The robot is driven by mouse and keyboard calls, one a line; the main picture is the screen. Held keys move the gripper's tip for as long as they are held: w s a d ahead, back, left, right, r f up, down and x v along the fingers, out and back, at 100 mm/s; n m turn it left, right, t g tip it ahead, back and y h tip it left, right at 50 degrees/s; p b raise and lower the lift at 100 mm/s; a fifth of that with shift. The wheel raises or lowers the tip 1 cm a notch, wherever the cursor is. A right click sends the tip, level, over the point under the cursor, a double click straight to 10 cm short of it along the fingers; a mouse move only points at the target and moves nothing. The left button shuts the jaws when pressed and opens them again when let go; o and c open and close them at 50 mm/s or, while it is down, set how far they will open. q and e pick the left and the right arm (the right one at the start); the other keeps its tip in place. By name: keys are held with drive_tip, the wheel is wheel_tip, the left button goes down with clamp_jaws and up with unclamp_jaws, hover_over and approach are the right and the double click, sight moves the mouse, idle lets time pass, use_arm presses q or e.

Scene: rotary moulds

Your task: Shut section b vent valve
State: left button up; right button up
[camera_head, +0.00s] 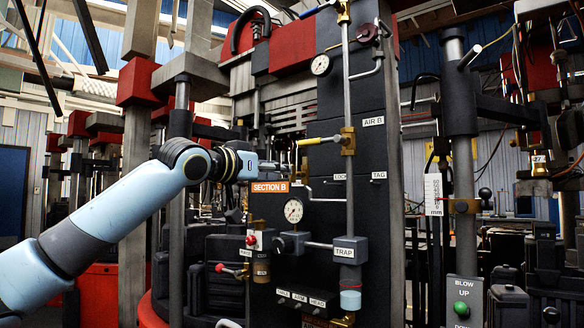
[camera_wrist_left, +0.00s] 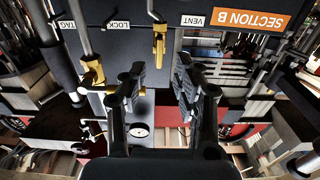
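The section B vent valve is a small brass valve with a yellow handle (camera_wrist_left: 159,47) on the dark panel, between the LOCK and VENT (camera_wrist_left: 193,20) labels in the upside-down left wrist view. In the head view its brass part (camera_head: 304,170) shows just right of my left gripper (camera_head: 279,168), which partly hides this area. In the wrist view my left gripper (camera_wrist_left: 160,85) is open and empty. Its two dark fingers point at the panel, with the yellow handle in line with the gap between them. Contact cannot be told. My right gripper is not in view.
The orange SECTION B sign (camera_head: 270,187) lies just below my left gripper. Another yellow lever (camera_head: 318,141) sticks out left from the brass valve (camera_head: 347,141) on the vertical pipe. A gauge (camera_head: 294,211) and the TRAP unit (camera_head: 350,250) are below. A red-knobbed lever (camera_head: 229,268) is lower left.

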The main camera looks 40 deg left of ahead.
sight(293, 174)
use_arm(q)
drive_tip(key=w, duration=0.5)
drive_tip(key=shift+w+d+p, duration=0.25)
drive_tip(key=shift+w+p, duration=0.05)
drive_tip(key=shift+w, duration=0.1)
drive_tip(key=shift+c, duration=0.4)
clamp_jaws()
